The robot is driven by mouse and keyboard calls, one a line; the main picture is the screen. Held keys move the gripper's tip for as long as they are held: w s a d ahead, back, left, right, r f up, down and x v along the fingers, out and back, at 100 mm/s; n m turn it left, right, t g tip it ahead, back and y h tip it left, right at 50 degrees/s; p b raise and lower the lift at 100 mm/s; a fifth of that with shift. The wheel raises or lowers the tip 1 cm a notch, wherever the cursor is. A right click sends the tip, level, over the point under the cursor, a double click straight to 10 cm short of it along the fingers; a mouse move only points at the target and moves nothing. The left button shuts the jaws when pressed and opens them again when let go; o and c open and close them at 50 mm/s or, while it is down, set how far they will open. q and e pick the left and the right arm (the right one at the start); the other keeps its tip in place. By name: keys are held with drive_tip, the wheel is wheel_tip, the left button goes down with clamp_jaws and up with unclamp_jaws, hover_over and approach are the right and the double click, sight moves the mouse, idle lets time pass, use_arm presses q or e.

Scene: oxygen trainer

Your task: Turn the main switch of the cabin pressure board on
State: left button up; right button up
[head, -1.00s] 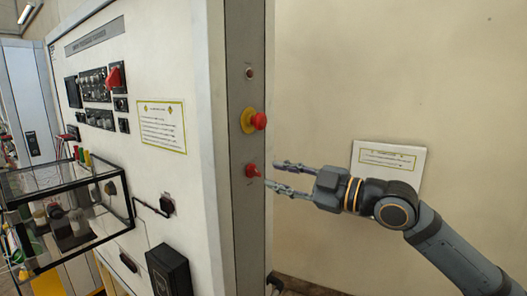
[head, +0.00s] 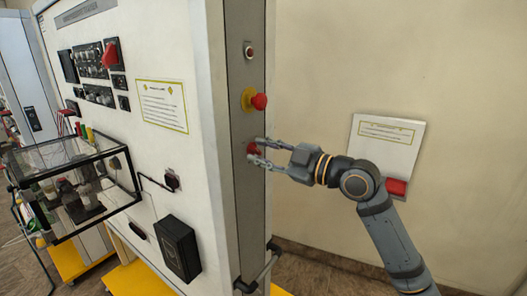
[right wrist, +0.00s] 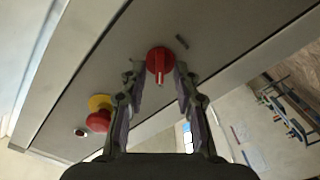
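The red main switch (head: 253,149) is a rotary knob on the grey side of the cabin pressure board (head: 130,60), below a red mushroom button (head: 259,101) on a yellow base. My right gripper (head: 262,152) is at the knob, with its fingers above and below it in the head view. In the right wrist view the knob (right wrist: 160,62) shows a white pointer line and sits between the tips of my right gripper (right wrist: 157,78). The fingers are apart, with small gaps visible beside the knob. My left gripper is in neither view.
A small red indicator (head: 249,51) sits above the mushroom button. A glass case (head: 75,185) juts from the board's front at left. A paper notice (head: 385,145) hangs on the wall, behind my right arm.

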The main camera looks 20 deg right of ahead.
clamp_jaws()
drive_tip(key=shift+m, duration=0.3)
drive_tip(key=shift+w+d+r+m+p, duration=0.1)
drive_tip(key=shift+m+p, duration=0.95)
drive_tip(key=shift+m, duration=1.8)
drive_tip(key=shift+w+d+m+p, duration=0.1)
drive_tip(key=shift+m+p, duration=0.95)
drive_tip(key=shift+m, duration=1.85)
drive_tip(key=shift+w+d+r+m+p, duration=0.1)
drive_tip(key=shift+m+p, duration=0.95)
drive_tip(key=shift+m, duration=1.8)
drive_tip(key=shift+f, duration=0.1)
drive_tip(key=shift+o, duration=0.8)
unclamp_jaws()
drive_tip(key=shift+f, duration=0.1)
